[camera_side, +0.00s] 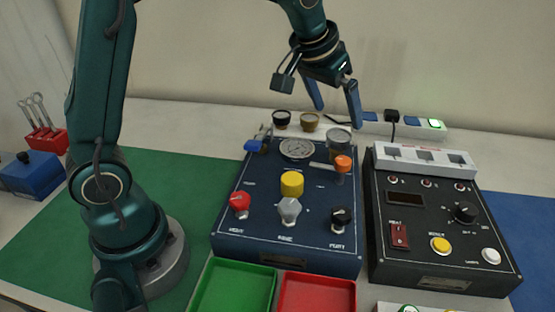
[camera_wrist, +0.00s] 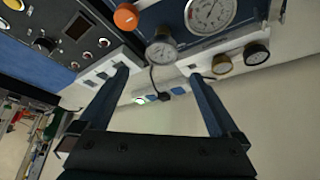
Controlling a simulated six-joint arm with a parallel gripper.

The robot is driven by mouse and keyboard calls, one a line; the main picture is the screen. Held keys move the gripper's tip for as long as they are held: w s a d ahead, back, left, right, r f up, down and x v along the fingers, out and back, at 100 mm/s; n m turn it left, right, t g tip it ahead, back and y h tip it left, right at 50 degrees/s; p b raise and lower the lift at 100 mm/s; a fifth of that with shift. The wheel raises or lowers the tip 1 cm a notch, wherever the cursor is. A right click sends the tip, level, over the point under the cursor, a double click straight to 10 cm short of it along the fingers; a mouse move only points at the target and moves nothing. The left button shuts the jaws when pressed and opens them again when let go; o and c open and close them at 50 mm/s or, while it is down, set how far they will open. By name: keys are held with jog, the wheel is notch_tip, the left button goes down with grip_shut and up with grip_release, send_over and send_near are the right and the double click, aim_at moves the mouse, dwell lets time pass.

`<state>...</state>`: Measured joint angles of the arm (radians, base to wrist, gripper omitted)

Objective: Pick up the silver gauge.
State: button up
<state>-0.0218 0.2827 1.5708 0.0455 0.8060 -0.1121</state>
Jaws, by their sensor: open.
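The silver gauge (camera_side: 338,138) stands at the back right of the blue panel, just behind an orange knob (camera_side: 343,163). In the wrist view the silver gauge (camera_wrist: 161,52) shows its pale round dial just beyond the fingertips, between their lines. My gripper (camera_side: 338,117) is open and empty, fingers pointing down, above and slightly behind the gauge. Its two blue fingers also show in the wrist view (camera_wrist: 158,73). They appear apart from the gauge.
A brass gauge (camera_side: 309,122) and a black gauge (camera_side: 281,119) stand left of the silver one. A large flat dial (camera_side: 297,149) lies on the blue panel (camera_side: 262,205). A power strip (camera_side: 436,131) runs behind. A black control box (camera_side: 440,215) sits to the right.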

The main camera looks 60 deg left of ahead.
aim_at(336, 136)
jog(key=shift+g, duration=0.6)
jog(key=x, duration=0.5)
jog(key=s+x, duration=0.1)
jog(key=x, duration=0.2)
jog(key=shift+f, duration=0.15)
jog(key=shift+w+f, duration=0.25)
jog(key=shift+f, duration=0.25)
grip_shut()
jog(key=shift+r, duration=0.2)
